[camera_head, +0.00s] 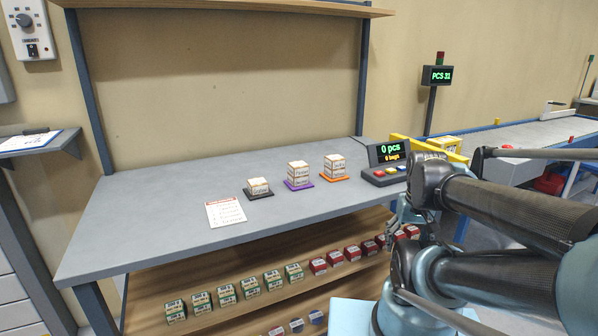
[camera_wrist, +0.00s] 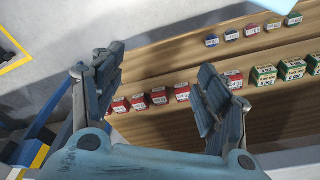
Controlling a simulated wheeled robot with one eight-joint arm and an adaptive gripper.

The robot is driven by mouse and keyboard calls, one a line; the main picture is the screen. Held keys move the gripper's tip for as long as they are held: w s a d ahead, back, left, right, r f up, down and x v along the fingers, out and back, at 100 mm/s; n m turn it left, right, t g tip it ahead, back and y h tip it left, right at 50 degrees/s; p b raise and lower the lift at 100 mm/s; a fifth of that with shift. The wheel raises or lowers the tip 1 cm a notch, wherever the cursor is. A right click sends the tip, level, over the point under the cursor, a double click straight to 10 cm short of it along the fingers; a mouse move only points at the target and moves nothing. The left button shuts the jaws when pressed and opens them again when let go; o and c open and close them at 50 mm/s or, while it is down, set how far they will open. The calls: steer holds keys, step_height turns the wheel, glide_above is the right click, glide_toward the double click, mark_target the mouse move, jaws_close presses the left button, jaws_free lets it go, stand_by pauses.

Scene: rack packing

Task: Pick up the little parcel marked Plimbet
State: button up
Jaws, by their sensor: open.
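Small white parcels with brown edges stand on the grey bench in the head view. One parcel (camera_head: 258,187) sits alone on a black mat (camera_head: 262,197). Two are stacked on a purple mat (camera_head: 290,187), upper (camera_head: 298,167) and lower (camera_head: 299,181). Two more are stacked on an orange mat (camera_head: 325,179), upper (camera_head: 334,160) and lower (camera_head: 334,172). Their lettering is too small for me to tell which is Plimbet. My gripper (camera_wrist: 160,88) is open and empty, over the lower shelves; no white parcel shows in the wrist view.
The bench (camera_head: 150,210) holds a printed sheet (camera_head: 226,212) and a counter display (camera_head: 388,153) reading 0 pcs. Green boxes (camera_head: 226,294) and red boxes (camera_head: 335,257) line the shelf below. An upper shelf (camera_head: 230,7) overhangs the back. The bench's left part is clear.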

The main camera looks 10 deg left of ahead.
steer(key=shift+o, duration=0.2)
steer(key=shift+o, duration=0.2)
steer(key=shift+s+r, duration=0.2)
step_height(320, 180, up, 28)
steer(key=r+n+g, duration=0.1)
steer(key=n+g, duration=0.1)
steer(key=n, duration=0.5)
glide_above(298, 164)
steer(key=f, duration=1.1)
steer(key=shift+w+f, duration=0.35)
steer(key=shift+s+f, duration=0.15)
steer(key=shift+f, duration=1.35)
steer(key=shift+s+f, duration=0.15)
steer(key=shift+f, duration=1.35)
